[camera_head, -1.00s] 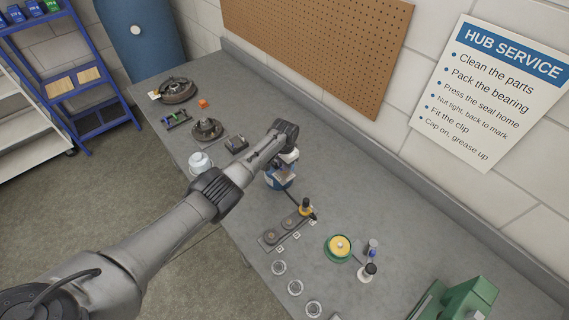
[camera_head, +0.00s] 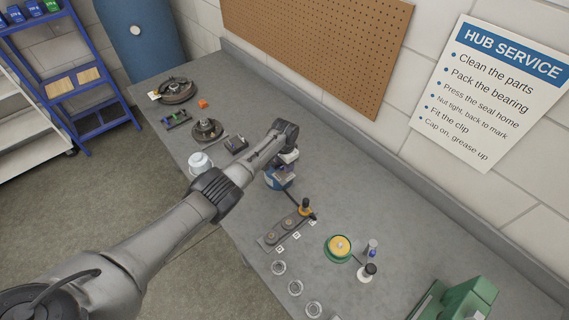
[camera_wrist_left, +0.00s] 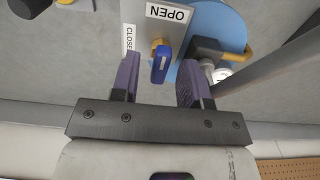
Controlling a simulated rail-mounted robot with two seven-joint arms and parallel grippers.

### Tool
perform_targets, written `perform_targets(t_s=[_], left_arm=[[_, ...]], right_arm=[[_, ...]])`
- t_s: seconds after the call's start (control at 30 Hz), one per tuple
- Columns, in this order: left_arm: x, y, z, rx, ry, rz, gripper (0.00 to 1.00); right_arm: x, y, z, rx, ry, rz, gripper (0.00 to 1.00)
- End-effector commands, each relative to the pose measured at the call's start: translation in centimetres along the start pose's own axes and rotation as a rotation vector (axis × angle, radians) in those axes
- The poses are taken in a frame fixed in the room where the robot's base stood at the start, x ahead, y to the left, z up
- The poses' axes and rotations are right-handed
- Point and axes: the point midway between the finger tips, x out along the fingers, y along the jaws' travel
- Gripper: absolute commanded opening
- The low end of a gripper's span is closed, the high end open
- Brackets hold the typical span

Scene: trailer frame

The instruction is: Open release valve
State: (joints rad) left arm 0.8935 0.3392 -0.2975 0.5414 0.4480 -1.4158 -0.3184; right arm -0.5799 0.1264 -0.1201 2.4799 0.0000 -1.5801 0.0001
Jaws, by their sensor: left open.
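The release valve's blue lever (camera_wrist_left: 160,64) shows in the left wrist view, on a grey plate beside a round blue body (camera_wrist_left: 215,22). An OPEN label (camera_wrist_left: 168,13) is above the lever in the picture, and a CLOSED label (camera_wrist_left: 128,40), partly covered by a finger, is to its left. My left gripper (camera_wrist_left: 160,82) is open, with one purple finger on each side of the lever and gaps visible between. In the head view my left gripper (camera_head: 286,172) is over the blue unit (camera_head: 273,179) on the bench and hides much of it. My right gripper is not in view.
A yellow-black handle (camera_wrist_left: 220,50) stands close to the right finger. A dark tray with round parts (camera_head: 280,238), a green-yellow dish (camera_head: 339,247) and a green machine (camera_head: 460,302) are on the bench. The bench behind the unit is clear.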

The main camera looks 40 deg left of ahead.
Motion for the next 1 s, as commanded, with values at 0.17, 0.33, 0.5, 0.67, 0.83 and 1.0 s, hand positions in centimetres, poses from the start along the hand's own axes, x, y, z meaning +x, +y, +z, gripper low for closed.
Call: perform_targets(t_s=[0.17, 0.33, 0.5, 0.67, 0.83, 1.0], left_arm=[[-0.3, 0.0, 0.0, 0.000, 0.001, 0.000, 0.41], [-2.5, -0.1, 0.0, -0.001, 0.003, -0.001, 0.41], [-5.9, -0.1, 0.0, 0.001, 0.004, -0.002, 0.41], [-8.9, 0.0, 0.0, 0.001, 0.003, -0.001, 0.41], [-11.4, 0.0, 0.0, 0.000, 0.003, -0.001, 0.41], [-13.0, 0.0, 0.0, 0.000, 0.000, 0.000, 0.41]], right_arm=[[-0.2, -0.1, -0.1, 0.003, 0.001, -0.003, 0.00], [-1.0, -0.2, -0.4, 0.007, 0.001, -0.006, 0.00], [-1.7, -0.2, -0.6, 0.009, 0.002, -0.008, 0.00], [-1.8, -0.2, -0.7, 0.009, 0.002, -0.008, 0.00], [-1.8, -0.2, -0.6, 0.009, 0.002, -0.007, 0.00], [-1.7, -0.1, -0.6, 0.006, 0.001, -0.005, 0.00]])
